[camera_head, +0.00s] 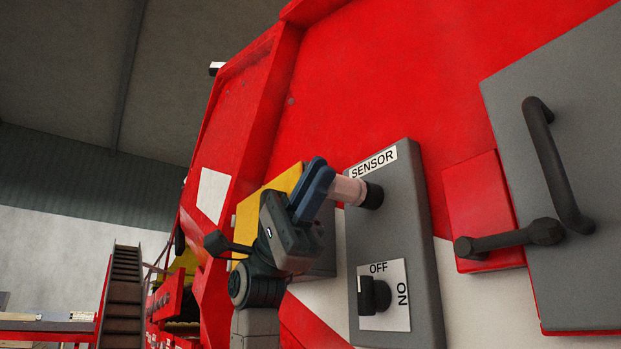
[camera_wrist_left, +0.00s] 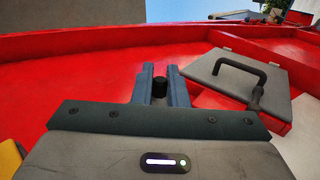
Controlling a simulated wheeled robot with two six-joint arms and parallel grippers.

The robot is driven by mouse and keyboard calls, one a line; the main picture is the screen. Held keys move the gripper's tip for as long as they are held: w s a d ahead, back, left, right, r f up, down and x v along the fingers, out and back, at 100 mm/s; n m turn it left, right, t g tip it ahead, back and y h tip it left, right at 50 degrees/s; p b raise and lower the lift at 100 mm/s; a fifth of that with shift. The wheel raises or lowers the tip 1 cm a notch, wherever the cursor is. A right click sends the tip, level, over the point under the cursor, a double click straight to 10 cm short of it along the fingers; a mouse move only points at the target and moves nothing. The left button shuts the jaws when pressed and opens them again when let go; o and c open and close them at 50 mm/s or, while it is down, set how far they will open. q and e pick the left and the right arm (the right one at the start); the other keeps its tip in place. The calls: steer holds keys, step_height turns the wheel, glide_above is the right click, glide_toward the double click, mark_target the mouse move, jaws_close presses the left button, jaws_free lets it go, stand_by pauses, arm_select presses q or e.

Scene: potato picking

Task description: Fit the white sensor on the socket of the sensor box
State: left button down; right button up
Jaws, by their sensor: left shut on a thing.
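The sensor box (camera_head: 408,245) is a grey box on the red machine wall, with a "SENSOR" label at its top. Its dark round socket (camera_head: 373,196) sticks out below the label. My left gripper (camera_head: 318,188) is shut on the pale, pinkish-white sensor (camera_head: 347,190), whose free end points right at the socket. In the picture the sensor's end meets the socket; I cannot tell whether it is seated. In the left wrist view a black round part (camera_wrist_left: 159,87) shows between my left fingers (camera_wrist_left: 160,90); the white sensor is not clearly seen there. My right gripper is not in view.
A black knob (camera_head: 374,296) with an OFF/ON plate is low on the sensor box. To the right are a grey panel with a dark handle (camera_head: 556,165) and a dark lever (camera_head: 510,240). A yellow box (camera_head: 268,205) stands behind my left gripper.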

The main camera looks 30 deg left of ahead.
arm_select(q)
steer(key=shift+w+d, duration=0.1)
steer(key=shift+w, duration=0.25)
steer(key=c, duration=1.4)
jaws_free()
steer(key=shift+o, duration=0.2)
steer(key=shift+w+a+f, duration=0.15)
steer(key=shift+a+f, duration=0.1)
steer(key=shift+f, duration=0.15)
steer(key=b+v, duration=0.5)
steer(key=v, duration=0.5)
steer(key=shift+r, duration=0.15)
